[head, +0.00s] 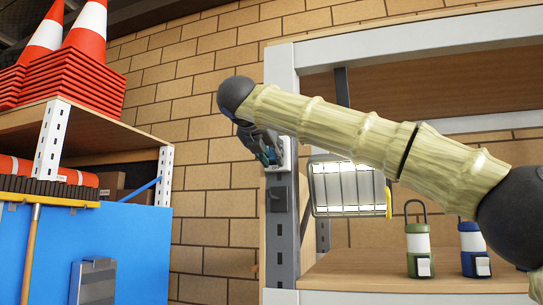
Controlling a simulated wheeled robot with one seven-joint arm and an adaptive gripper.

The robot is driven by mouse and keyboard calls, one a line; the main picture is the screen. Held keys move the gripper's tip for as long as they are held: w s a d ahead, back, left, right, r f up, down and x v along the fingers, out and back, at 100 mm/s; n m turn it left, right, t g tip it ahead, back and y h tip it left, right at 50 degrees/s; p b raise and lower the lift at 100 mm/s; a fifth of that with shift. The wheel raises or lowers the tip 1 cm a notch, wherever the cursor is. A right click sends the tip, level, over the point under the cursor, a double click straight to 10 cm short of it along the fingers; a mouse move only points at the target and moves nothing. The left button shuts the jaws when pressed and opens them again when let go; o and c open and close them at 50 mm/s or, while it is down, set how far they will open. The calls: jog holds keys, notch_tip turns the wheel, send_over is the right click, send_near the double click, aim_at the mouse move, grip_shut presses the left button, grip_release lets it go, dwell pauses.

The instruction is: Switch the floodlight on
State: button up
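The floodlight (345,188) hangs at the shelf, with a wire cage and a yellow bracket on its right side. Its face looks bright white, strongest along the lower edge. My gripper (268,155) is dark and sits at the upper part of a grey post, left of the floodlight. It is over or against a small pale plate (286,152) and hides most of it. I cannot tell whether they touch or whether the fingers are open. Below the gripper, a dark box (276,198) with a small protruding part is fixed to the same post.
A green lantern (419,242) and a blue lantern (473,243) stand on the wooden shelf (365,269) at right. My arm crosses above them. At left are orange cones (75,50), a broom (33,235) and a blue panel (125,235). A brick wall stands behind.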

jog(key=o, duration=0.4)
jog(key=shift+o, duration=0.2)
jog(key=v, duration=1.2)
